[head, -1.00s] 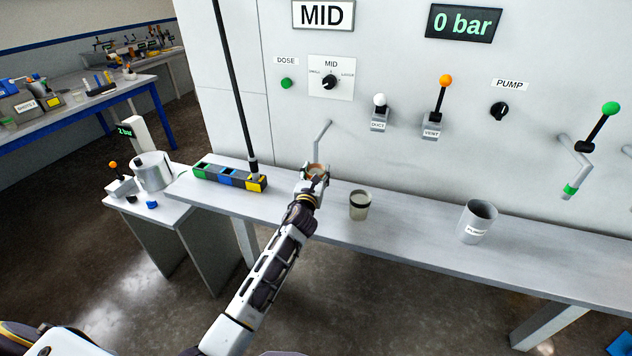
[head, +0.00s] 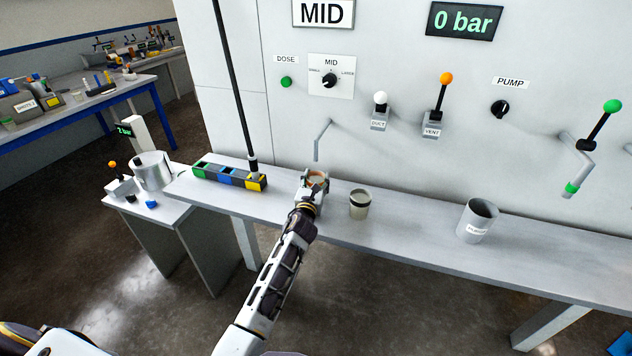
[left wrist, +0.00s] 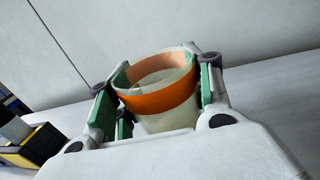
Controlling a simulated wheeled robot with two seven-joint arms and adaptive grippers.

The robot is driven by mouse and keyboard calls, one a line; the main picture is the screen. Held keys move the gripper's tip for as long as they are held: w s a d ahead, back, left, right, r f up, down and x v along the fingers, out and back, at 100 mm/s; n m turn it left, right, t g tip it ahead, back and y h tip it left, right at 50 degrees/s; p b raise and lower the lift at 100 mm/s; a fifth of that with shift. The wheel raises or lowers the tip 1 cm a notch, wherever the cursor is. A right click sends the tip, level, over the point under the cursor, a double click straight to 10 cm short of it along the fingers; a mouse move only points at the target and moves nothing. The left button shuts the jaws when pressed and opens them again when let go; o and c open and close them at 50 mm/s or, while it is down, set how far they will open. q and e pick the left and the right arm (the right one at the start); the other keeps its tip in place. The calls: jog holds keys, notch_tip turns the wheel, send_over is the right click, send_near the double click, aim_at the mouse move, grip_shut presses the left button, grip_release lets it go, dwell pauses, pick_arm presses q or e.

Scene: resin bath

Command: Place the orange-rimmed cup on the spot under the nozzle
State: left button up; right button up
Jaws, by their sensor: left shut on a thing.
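My left gripper (head: 315,184) is shut on the orange-rimmed cup (head: 317,178), at the bench below the nozzle. In the left wrist view the pale cup (left wrist: 165,98) with its wide orange band sits upright between the green-padded fingers (left wrist: 152,88). The nozzle (head: 320,140) is a thin bent grey pipe on the wall panel. Its tip ends above and close to the cup in the head view. I cannot tell whether the cup's base touches the bench, and the spot under the nozzle is not visible. My right gripper is not in view.
A dark-rimmed cup (head: 359,206) stands just right of my gripper, and a grey labelled beaker (head: 478,222) farther right. A block with coloured sections (head: 229,177) lies to the left, with a black pole (head: 236,80) rising at its right end. The bench (head: 415,225) is clear between cup and beaker.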

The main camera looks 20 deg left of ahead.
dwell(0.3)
pick_arm(q)
jog(key=o, duration=0.9)
jog(key=shift+f, duration=0.1)
jog(key=shift+c, duration=0.2)
jog(key=shift+s+d+b, duration=0.1)
jog(key=shift+s+d, duration=0.1)
jog(key=shift+s, duration=1.8)
jog(key=shift+s+d+b, duration=0.15)
jog(key=shift+s, duration=1.8)
jog(key=shift+s+d+b, duration=0.1)
jog(key=shift+s+d, duration=0.1)
jog(key=shift+s, duration=1.8)
